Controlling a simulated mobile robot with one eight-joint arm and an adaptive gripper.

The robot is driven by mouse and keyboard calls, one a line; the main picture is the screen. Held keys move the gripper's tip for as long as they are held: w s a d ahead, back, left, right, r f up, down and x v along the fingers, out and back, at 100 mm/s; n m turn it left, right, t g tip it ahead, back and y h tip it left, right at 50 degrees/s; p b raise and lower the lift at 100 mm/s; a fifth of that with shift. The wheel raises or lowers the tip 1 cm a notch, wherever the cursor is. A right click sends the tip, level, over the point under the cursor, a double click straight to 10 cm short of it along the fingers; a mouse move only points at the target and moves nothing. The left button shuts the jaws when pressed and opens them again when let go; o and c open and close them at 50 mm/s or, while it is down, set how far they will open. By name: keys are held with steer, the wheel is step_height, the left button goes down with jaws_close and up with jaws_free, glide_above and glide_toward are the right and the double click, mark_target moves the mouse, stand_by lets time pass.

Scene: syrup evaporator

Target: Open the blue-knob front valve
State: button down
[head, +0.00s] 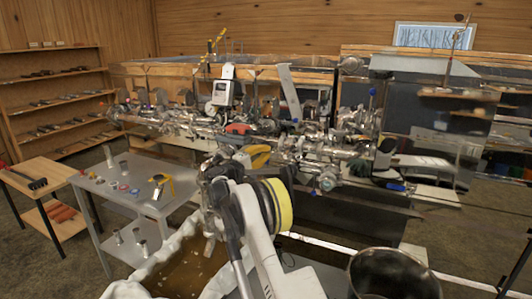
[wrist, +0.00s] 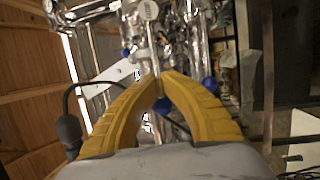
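Several blue knobs show on the steel pipework, and I cannot tell which one is the front valve. In the head view one blue handle (head: 395,187) is low at the front right, and another blue knob (head: 372,92) stands higher up. In the wrist view one blue knob (wrist: 210,84) is just right of the right finger, and another blue knob (wrist: 163,105) shows between the fingers, beyond them. My gripper (wrist: 161,75) has yellow fingers whose tips meet, with nothing clearly held. In the head view my gripper (head: 260,155) is in front of the pipework.
Dense steel pipes (head: 330,150) run along the front of the evaporator. A grey table (head: 130,190) with small cups is at the left. A steel pot (head: 392,275) and a cloth-lined vat of brown liquid (head: 180,270) are near me. Wooden shelves (head: 50,95) line the left wall.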

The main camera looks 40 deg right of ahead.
steer(key=shift+f, duration=0.1)
steer(key=c, duration=1.6)
jaws_free()
steer(key=shift+o, duration=0.2)
steer(key=v, duration=0.7)
steer(key=shift+a, duration=0.3)
